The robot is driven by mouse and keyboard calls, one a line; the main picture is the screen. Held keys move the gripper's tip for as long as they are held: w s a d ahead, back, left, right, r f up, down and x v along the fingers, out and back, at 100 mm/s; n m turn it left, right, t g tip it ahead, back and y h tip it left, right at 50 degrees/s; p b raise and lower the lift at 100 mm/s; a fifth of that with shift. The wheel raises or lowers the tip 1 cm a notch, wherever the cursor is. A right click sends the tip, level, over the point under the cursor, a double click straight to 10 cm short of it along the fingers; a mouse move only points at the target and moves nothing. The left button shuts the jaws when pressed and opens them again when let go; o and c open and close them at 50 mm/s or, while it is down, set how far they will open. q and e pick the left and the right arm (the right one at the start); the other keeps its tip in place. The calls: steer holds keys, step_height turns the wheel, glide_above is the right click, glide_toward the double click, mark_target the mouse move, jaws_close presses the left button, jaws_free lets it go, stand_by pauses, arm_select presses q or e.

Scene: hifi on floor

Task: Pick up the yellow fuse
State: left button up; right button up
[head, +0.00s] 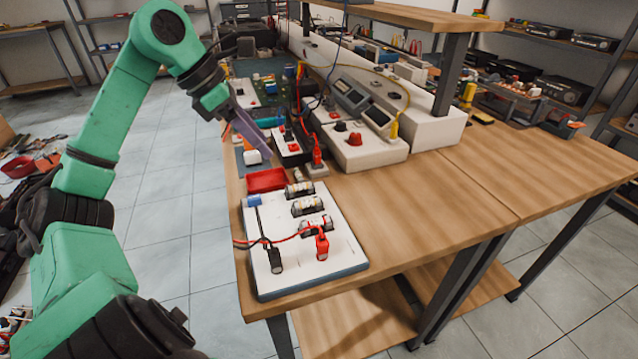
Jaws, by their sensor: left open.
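A white board (290,262) lies at the near left corner of the wooden bench. Three small cylinders that look like fuses sit on it: a back one (299,188), a middle one (307,206) and a front one (316,224). They look pale with dark ends; I cannot tell that any is yellow. My left gripper (255,140) is open above the bench's left edge, behind the board and near a small red tray (267,180). It is apart from the cylinders, and no held object shows. My right gripper is not in view.
A red plug (322,246) and a black plug (275,260) with leads stand on the board. A white instrument box (362,150) and crowded electronics lie behind. A shelf post (451,75) rises at the right. The wooden top right of the board is clear.

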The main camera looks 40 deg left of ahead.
arm_select(q)
glide_toward(298, 185)
steer(key=shift+p+x, duration=0.4)
steer(key=shift+x, duration=0.45)
steer(key=p+x, duration=0.1)
steer(key=x, duration=0.5)
steer(key=shift+w+f, duration=0.1)
steer(key=shift+f, duration=0.05)
jaws_close()
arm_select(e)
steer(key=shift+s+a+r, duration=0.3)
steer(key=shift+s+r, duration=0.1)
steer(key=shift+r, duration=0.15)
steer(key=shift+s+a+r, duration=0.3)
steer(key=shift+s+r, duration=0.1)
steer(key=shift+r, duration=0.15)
